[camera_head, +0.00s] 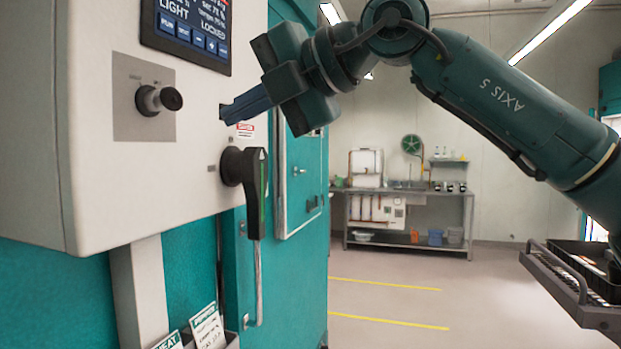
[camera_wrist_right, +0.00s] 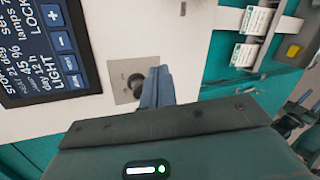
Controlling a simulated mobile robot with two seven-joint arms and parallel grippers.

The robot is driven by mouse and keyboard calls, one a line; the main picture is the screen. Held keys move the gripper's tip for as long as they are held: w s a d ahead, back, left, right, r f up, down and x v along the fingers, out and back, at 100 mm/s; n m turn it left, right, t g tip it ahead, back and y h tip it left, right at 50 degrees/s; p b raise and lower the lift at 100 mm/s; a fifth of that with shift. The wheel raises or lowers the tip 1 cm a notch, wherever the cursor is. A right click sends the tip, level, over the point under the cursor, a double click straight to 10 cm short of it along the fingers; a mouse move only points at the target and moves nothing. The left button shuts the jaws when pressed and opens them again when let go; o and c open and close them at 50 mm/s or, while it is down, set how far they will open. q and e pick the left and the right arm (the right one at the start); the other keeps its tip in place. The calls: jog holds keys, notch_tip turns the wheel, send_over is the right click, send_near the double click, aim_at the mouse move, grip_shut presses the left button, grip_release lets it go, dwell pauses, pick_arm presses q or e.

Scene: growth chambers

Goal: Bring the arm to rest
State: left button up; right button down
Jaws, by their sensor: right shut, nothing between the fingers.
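My right arm reaches in from the right in the head view. Its right gripper (camera_head: 224,113) is shut with nothing between the fingers, and its tips point left at the front of the white control box (camera_head: 90,190). The fingertips are close to the panel, between the selector knob (camera_head: 158,99) and the black lever handle (camera_head: 248,180); I cannot tell whether they touch it. In the right wrist view the shut fingers (camera_wrist_right: 155,85) overlap the knob (camera_wrist_right: 135,82) in the picture. My left gripper is not in view.
A display (camera_head: 190,30) reading LIGHT and LOCKED is above the knob. The teal chamber door (camera_head: 302,180) stands behind the arm. Card holders (camera_head: 207,328) are below the box. A metal bench (camera_head: 410,195) stands far back. Open floor (camera_head: 400,270) with yellow lines lies to the right.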

notch_tip(320, 180, down, 15)
jog(key=a+m+g+y, duration=0.1)
jog(key=a+g+y, duration=0.2)
jog(key=g+y, duration=0.35)
jog(key=w+d+f+m+t+h, duration=0.2)
jog(key=d+f+m+t, duration=0.2)
jog(key=f+m+t, duration=0.3)
jog(key=w+d+f+m+t+h, duration=0.1)
jog(key=d+f+m+t, duration=0.35)
jog(key=f+m, duration=0.35)
jog(key=w+d+f+m+t+h, duration=0.2)
jog(key=d+f+m+t, duration=0.1)
jog(key=f+m+t, duration=0.55)
jog(key=s+d+f+m+g+h, duration=0.1)
jog(key=s+d+f+m+h, duration=0.15)
jog(key=f, duration=0.45)
jog(key=s+d+f+m+g+h, duration=0.1)
jog(key=s+d+f+g+h, duration=0.2)
jog(key=f, duration=0.4)
jog(key=s+d+f+m+h, duration=0.2)
jog(key=s+d+f+h, duration=0.15)
jog(key=f, duration=0.35)
jog(key=s+d+f+g+h, duration=0.1)
jog(key=s+d+f+g, duration=0.1)
jog(key=s+f, duration=0.3)
jog(key=s+d+f+m+g+h, duration=0.1)
jog(key=s+d+f+g, duration=0.2)
jog(key=s+f, duration=0.3)
jog(key=s, duration=0.3)
jog(key=shift+f, duration=0.25)
